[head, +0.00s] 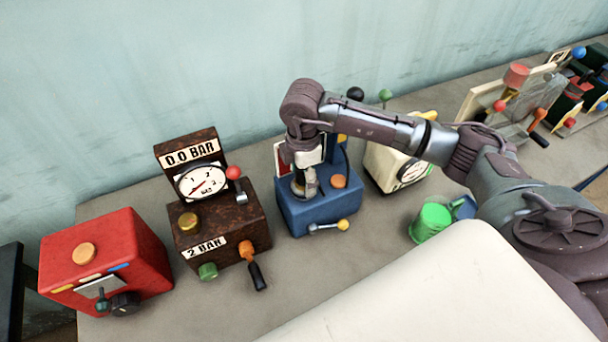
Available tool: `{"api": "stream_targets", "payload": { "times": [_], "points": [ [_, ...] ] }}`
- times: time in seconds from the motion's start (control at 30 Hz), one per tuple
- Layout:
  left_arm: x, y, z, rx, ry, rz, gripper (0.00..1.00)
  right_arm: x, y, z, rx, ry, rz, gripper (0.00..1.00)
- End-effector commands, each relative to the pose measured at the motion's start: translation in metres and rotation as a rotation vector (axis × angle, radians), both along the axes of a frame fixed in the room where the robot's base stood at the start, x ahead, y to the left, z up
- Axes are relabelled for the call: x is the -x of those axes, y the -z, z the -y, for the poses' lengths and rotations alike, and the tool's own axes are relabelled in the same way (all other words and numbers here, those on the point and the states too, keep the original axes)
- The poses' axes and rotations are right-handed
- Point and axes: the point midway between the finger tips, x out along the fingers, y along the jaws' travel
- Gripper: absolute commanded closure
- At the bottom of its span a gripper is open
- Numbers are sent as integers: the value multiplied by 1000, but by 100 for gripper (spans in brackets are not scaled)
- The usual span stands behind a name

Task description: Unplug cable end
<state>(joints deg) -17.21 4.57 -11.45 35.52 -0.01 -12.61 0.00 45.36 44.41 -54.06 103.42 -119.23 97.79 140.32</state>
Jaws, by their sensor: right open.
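My right arm reaches in from the right and bends down over a blue box (316,212). My right gripper (303,188) points down at the box's top, beside an orange round knob (338,181). It is open; its fingers are small, and I cannot tell whether they touch anything. No cable end is clearly visible; the gripper and wrist hide part of the box's top. A small lever with a yellow ball (342,225) sticks out of the box's front. My left gripper is not in view.
A brown box (217,228) with a gauge reading near zero and an orange-and-black handle (254,267) stands left, then a red box (105,260). A cream gauge box (393,166) and a green cup (431,222) are right. Grey table (190,305) is bare in front.

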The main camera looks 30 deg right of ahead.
Motion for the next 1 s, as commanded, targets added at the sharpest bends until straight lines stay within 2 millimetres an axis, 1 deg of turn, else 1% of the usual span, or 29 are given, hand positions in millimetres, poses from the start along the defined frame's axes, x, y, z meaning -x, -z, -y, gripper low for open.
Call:
{"api": "stream_targets", "payload": {
  "times": [0.57, 0.6, 0.97, 1.0],
  "points": [
    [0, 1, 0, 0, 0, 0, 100, 0, 0, 0, 0, 0, 0, 31],
    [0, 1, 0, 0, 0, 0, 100, 0, 0, 0, 0, 0, 0, 33],
    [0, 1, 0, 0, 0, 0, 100, 0, 0, 0, 0, 0, 0, 93],
    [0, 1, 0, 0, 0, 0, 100, 0, 0, 0, 0, 0, 0, 100]
  ]
}}
